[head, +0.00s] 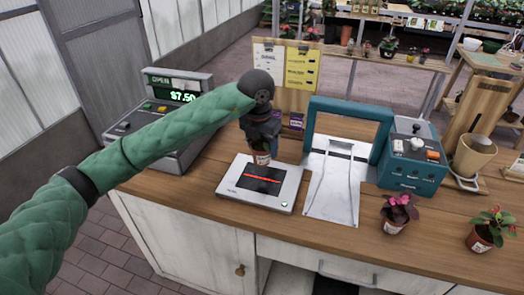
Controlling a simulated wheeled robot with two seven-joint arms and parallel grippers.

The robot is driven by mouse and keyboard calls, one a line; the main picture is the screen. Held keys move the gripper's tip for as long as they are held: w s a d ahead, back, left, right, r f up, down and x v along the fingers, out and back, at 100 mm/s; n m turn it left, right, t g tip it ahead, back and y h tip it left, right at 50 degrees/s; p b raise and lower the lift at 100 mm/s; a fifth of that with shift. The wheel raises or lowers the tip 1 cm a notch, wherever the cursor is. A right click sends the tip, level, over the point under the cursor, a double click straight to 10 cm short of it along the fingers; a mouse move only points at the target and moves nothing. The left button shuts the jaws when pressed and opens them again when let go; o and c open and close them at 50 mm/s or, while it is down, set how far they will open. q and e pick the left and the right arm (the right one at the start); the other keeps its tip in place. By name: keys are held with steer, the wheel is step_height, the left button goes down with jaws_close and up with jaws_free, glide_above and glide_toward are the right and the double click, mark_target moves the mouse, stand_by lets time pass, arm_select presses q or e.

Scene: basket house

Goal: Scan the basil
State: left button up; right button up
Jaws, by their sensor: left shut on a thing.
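My left gripper (262,137) points down over the counter, shut on a small reddish pot with a pale label (261,158). The gripper hides the plant in the pot, so I cannot tell from its leaves whether it is basil. The pot is right over the back part of the flat scanner (228,189), which has a white frame, a dark glass with a red line and a small green light. I cannot tell whether the pot touches the glass. My right gripper is not in view.
A cash register (165,118) showing $7.50 stands left. Right of the scanner are a bagging stand with a teal frame (349,108) and a teal box (408,172). A pink-leaved plant (398,208) and a red-flowered plant (489,227) stand on the wooden counter (350,238) at right.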

arm_select(q)
steer(key=shift+r+p, duration=0.35)
steer(key=shift+r, duration=2.75)
